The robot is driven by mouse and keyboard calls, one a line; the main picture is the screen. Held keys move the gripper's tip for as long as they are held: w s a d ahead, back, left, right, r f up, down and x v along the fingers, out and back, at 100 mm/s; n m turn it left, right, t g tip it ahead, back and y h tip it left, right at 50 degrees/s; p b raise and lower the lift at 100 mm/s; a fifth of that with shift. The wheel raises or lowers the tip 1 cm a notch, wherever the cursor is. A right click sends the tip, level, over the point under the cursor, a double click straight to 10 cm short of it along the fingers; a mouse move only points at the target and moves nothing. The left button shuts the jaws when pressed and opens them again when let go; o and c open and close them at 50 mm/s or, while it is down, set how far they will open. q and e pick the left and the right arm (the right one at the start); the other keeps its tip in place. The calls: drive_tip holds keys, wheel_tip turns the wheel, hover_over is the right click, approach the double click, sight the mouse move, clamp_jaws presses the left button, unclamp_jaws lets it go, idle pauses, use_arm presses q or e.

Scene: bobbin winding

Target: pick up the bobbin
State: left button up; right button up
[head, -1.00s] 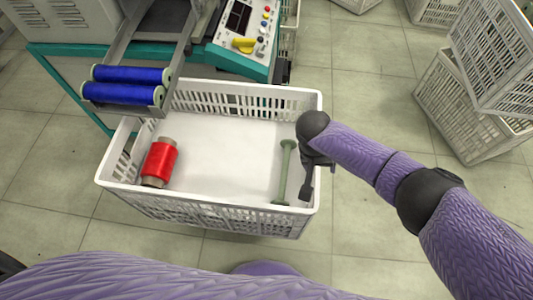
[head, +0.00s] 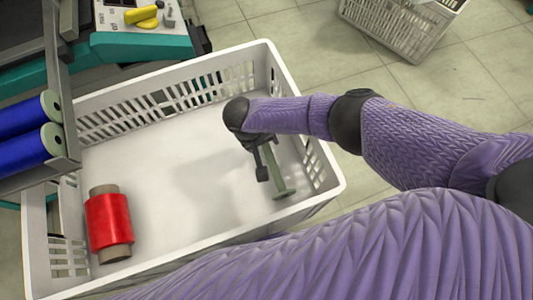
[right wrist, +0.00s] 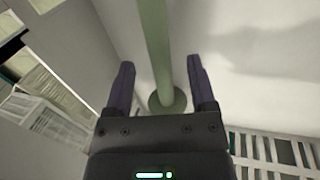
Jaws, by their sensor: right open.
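A green, empty bobbin (head: 272,168) with round end flanges is at the right end of the white crate (head: 185,252). My right gripper (head: 262,168) is down in the crate at the bobbin and hides part of it. In the right wrist view the bobbin's thin shaft (right wrist: 155,45) runs between the two dark fingers of my right gripper (right wrist: 161,72), with a flange near the palm. The fingers are apart, with gaps beside the shaft. My left gripper is out of view.
A red-wound bobbin (head: 109,222) lies at the crate's left end. Blue spools (head: 22,135) on the winding machine overhang the crate's left side. The crate's middle floor is clear. Another white crate (head: 400,25) stands on the floor behind.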

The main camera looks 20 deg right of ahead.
drive_tip(key=b+x, duration=0.1)
drive_tip(key=x, duration=0.2)
drive_tip(key=shift+r, duration=0.2)
drive_tip(key=shift+c, duration=0.6)
clamp_jaws()
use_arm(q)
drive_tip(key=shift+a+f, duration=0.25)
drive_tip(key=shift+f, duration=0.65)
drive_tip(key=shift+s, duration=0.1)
